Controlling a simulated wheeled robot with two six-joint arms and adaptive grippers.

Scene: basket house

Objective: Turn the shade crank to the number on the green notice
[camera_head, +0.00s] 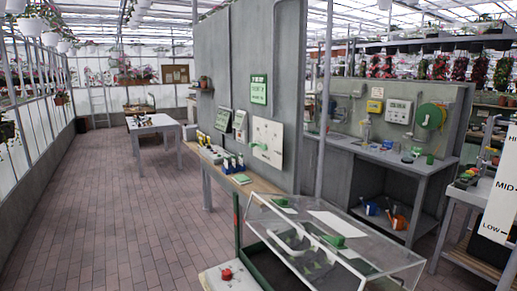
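A green notice (259,89) with pale writing hangs on the grey partition wall; its text is too small to read. A green round wheel-like device (430,116) is on the farther wall at the right. I cannot tell which fitting is the shade crank, and no number on a dial is readable. Neither of my grippers shows.
A clear-topped case (375,262) and a white box with a red button (227,274) fill the near foreground. A narrow wooden bench (262,186) runs along the partition. A grey workbench (385,158) stands at right. The brick-paved aisle (110,210) at left is open, with a table (152,124) farther back.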

